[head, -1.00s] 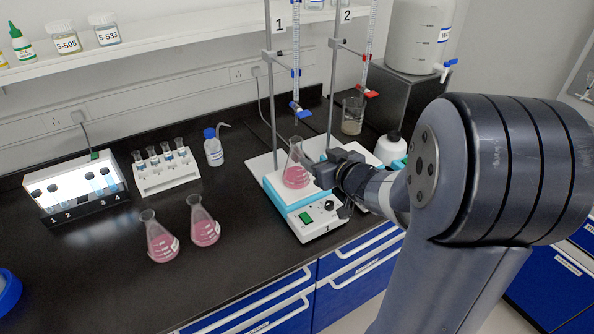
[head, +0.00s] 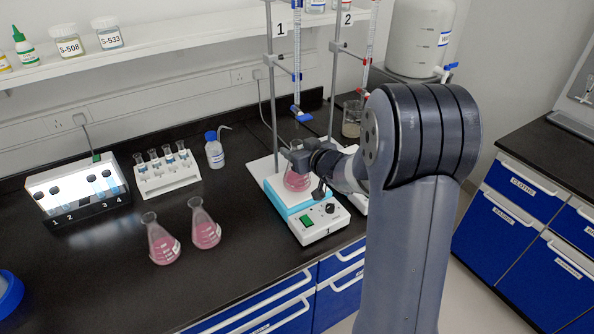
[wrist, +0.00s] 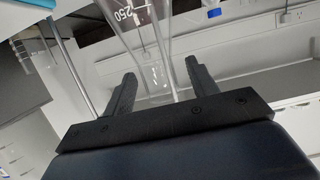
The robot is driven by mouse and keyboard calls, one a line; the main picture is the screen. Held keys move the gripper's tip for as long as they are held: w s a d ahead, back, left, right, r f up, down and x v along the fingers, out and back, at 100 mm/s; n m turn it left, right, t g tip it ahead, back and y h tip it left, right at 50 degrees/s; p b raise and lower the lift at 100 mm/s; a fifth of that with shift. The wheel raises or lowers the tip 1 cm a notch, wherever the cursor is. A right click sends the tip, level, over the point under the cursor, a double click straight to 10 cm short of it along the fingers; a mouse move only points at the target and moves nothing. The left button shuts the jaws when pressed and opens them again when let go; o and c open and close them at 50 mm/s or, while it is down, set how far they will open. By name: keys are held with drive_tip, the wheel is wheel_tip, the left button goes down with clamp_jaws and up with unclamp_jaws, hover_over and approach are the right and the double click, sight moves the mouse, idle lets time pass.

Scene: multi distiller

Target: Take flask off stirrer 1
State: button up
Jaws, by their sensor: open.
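The conical flask (head: 297,181) with pink liquid stands on the white and blue stirrer (head: 320,222) beneath the burette marked 1. My gripper (head: 289,152) is at the flask's upper part, which it partly hides in the head view. In the wrist view, the clear flask (wrist: 143,42) with its 250 mark passes between the two spread black fingers of my gripper (wrist: 160,72). The fingers stand apart from the glass on both sides, and contact is not visible. The flask rests on the stirrer plate.
Two more pink flasks (head: 161,242) (head: 205,228) stand on the dark bench to the left. A rack of vials (head: 166,176), a lit box (head: 77,190) and a wash bottle (head: 214,152) stand behind. Stand rods and the burette (head: 296,75) rise close behind the stirrer.

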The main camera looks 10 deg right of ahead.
drive_tip(key=shift+w+a+f, duration=0.1)
drive_tip(key=shift+w+f, duration=0.05)
drive_tip(key=shift+w, duration=0.15)
clamp_jaws()
idle(0.5)
